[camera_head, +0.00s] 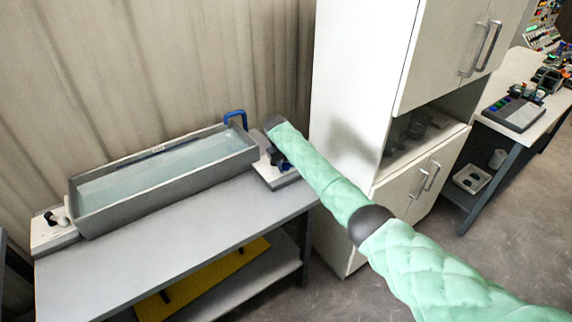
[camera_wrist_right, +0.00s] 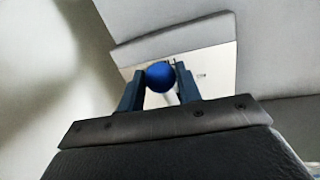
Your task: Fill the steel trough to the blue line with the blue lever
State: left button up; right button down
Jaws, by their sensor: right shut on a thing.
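The steel trough (camera_head: 165,195) stands on a grey bench and holds pale, clear water. A blue spout (camera_head: 236,116) curves over its far right corner. I cannot make out the blue line inside the trough. My right gripper (camera_head: 279,160) is at the trough's right end, over a white lever base (camera_head: 270,177). In the right wrist view, it is shut on the blue ball knob (camera_wrist_right: 158,76) of the blue lever, with a pale shaft below the knob. My left gripper is not in view.
A white base with a dark-knobbed lever (camera_head: 55,219) sits at the trough's left end. A tall white cabinet (camera_head: 350,100) stands close right of the bench. The bench top (camera_head: 180,245) before the trough is clear. A yellow object (camera_head: 205,282) lies on the lower shelf.

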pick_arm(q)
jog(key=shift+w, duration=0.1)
pick_arm(e)
jog(key=c, duration=1)
grip_release()
jog(key=shift+r, duration=0.1)
jog(key=shift+a+r, duration=0.1)
jog(key=shift+r, duration=0.1)
jog(key=b+v, duration=0.2)
jog(key=v, duration=0.3)
jog(key=shift+r+b, duration=0.3)
jog(key=shift+r, duration=0.05)
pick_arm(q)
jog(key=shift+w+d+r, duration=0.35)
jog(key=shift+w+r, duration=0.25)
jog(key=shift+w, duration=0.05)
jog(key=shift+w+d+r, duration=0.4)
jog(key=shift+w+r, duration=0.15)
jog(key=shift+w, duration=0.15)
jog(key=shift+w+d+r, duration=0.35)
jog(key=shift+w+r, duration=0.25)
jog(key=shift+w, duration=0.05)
pick_arm(e)
jog(key=shift+v, duration=0.75)
